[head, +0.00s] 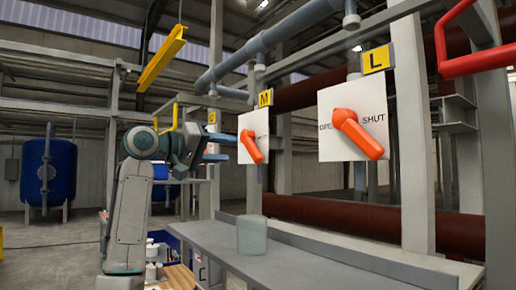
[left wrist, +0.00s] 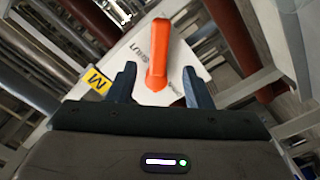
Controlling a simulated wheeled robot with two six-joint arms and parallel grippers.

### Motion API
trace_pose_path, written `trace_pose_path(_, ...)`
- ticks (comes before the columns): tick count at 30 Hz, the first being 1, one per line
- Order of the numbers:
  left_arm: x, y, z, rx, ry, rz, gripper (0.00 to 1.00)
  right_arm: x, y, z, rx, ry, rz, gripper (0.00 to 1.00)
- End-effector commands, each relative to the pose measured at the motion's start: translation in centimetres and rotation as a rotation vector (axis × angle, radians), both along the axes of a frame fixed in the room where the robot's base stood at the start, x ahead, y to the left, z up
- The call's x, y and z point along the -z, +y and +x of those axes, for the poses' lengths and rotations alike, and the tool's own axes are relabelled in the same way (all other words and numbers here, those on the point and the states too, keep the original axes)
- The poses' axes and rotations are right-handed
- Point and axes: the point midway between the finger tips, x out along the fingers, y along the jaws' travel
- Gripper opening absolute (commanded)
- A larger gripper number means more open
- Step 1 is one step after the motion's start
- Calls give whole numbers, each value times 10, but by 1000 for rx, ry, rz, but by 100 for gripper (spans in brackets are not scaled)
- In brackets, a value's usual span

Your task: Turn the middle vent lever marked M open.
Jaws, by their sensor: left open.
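The orange lever (head: 252,146) marked M sits on a white plate (head: 262,124) under a yellow M sign (head: 265,98). It slants down to the right in the head view. My left gripper (head: 232,148) is just left of this lever, with its fingers apart and pointing at it. In the left wrist view, the orange lever (left wrist: 158,55) shows between the two open fingers of the left gripper (left wrist: 157,86), with a gap on each side. Lettering on the plate is partly hidden. The right gripper is not in view.
Another orange lever (head: 357,135) sits on a larger plate under the L sign (head: 376,59), nearer on the right. A grey shelf (head: 300,268) runs below, with a translucent cup (head: 252,235) on it. A red bar (head: 475,60) juts in at upper right.

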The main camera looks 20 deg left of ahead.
Motion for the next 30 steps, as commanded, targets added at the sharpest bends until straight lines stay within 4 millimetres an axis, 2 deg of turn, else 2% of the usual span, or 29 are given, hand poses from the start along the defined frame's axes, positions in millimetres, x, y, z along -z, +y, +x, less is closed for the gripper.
trace_pose_path(1, -5, -7, 8, 4, 4, -1, 45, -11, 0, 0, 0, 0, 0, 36)
trace_pose_path(3, -6, -16, 19, 4, 4, -1, 45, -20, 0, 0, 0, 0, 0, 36)
trace_pose_path(12, -4, -47, 59, 3, 3, 0, 45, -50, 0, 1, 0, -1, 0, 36)
trace_pose_path(18, -1, -55, 70, 1, 2, 1, 45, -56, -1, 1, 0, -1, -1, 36)
trace_pose_path(27, 1, -56, 72, 0, 1, 2, 45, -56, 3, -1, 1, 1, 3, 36)
trace_pose_path(30, 1, -56, 72, 0, 1, 2, 26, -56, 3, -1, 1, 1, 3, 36)
